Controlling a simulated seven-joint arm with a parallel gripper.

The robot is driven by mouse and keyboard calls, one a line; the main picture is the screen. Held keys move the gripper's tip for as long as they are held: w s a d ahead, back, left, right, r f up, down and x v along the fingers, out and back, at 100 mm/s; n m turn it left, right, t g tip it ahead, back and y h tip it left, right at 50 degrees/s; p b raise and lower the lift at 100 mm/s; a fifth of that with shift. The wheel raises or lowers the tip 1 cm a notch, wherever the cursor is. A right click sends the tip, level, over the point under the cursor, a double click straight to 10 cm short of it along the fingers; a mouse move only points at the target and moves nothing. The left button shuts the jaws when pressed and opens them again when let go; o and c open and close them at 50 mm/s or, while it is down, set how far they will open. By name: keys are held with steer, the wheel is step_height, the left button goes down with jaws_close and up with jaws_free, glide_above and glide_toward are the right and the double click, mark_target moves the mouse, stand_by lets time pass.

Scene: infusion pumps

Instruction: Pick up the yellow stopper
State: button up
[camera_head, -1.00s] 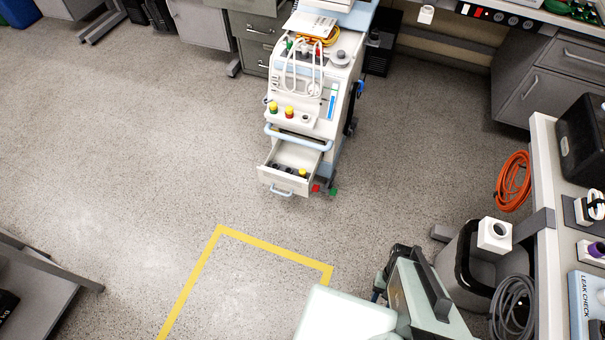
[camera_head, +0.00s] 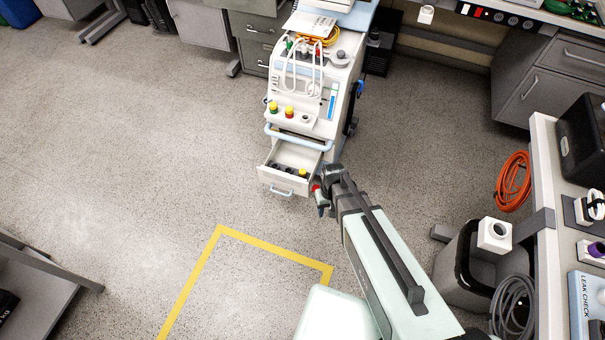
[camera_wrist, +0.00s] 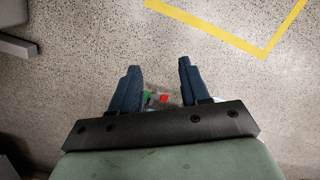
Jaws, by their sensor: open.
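A yellow-topped stopper (camera_head: 303,171) lies in the open drawer (camera_head: 272,178) of the white cart, at the right end of a row of dark pieces. Two more yellow-topped pieces stand on the cart's front ledge: one with a green base (camera_head: 273,106), one with a red base (camera_head: 289,111). My gripper (camera_head: 321,205) is low, just right of and in front of the drawer, apart from the stopper. In the wrist view my gripper (camera_wrist: 157,70) has its two dark blue fingers spread, empty. No yellow stopper shows there.
The drawer handle (camera_head: 281,192) and blue cart rail (camera_head: 298,138) jut forward. Yellow floor tape (camera_head: 275,252) marks open floor; a dark bin (camera_head: 462,290) stands right.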

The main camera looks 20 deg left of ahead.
steer(key=w+a+r+t+y, duration=0.1)
steer(key=w+a+r+t, duration=0.1)
steer(key=w+a, duration=0.45)
steer(key=n+t+y, duration=0.3)
glide_toward(303, 171)
steer(key=x, duration=0.8)
steer(key=shift+a+f, duration=0.2)
steer(key=shift+f, duration=0.15)
jaws_close()
